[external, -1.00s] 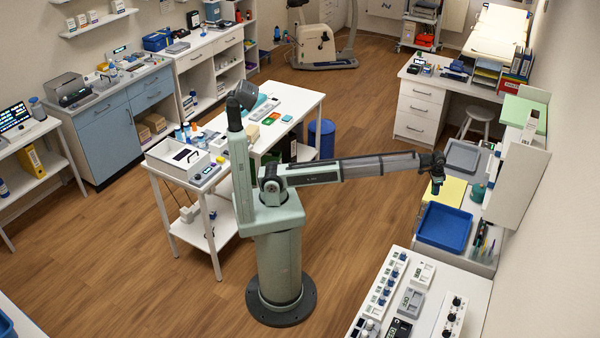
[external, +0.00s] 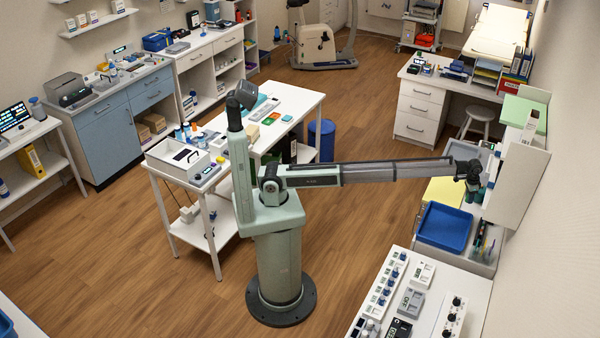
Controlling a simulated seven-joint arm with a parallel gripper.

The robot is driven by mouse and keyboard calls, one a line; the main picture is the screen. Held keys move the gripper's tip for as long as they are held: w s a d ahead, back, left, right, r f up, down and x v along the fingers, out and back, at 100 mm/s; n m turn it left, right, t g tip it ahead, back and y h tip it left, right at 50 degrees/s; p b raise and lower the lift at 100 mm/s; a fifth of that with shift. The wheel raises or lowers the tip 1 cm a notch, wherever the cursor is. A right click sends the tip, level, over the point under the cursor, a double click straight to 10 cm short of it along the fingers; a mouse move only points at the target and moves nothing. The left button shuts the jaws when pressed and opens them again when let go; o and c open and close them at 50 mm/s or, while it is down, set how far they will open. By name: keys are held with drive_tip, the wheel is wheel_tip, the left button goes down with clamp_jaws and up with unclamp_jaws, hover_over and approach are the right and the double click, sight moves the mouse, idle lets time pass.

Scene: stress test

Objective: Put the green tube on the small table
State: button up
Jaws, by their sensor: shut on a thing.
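My gripper (external: 473,188) is at the end of the outstretched arm, over the right-hand counter (external: 482,262), pointing down. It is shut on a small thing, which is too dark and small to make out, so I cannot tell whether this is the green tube. A teal-green cylinder (external: 485,194) stands just right of the gripper, partly hidden by it. I cannot tell whether they touch. A white table (external: 300,98) stands left of centre behind the arm; I cannot tell whether it is the small table.
A blue tray (external: 444,228) and a yellow sheet (external: 443,190) lie just left of and below the gripper. A grey tray (external: 470,152) is behind it. A white upright panel (external: 518,180) stands close on the right. Open floor lies between the arm and the desk.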

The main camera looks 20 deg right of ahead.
drive_tip(key=shift+f, duration=4.4)
drive_tip(key=shift+f, duration=0.1)
drive_tip(key=o, duration=0.7)
drive_tip(key=shift+o, duration=0.2)
drive_tip(key=r, duration=0.4)
drive_tip(key=a+r, duration=0.1)
drive_tip(key=r, duration=0.7)
drive_tip(key=shift+w+a, duration=0.2)
drive_tip(key=shift+w, duration=0.05)
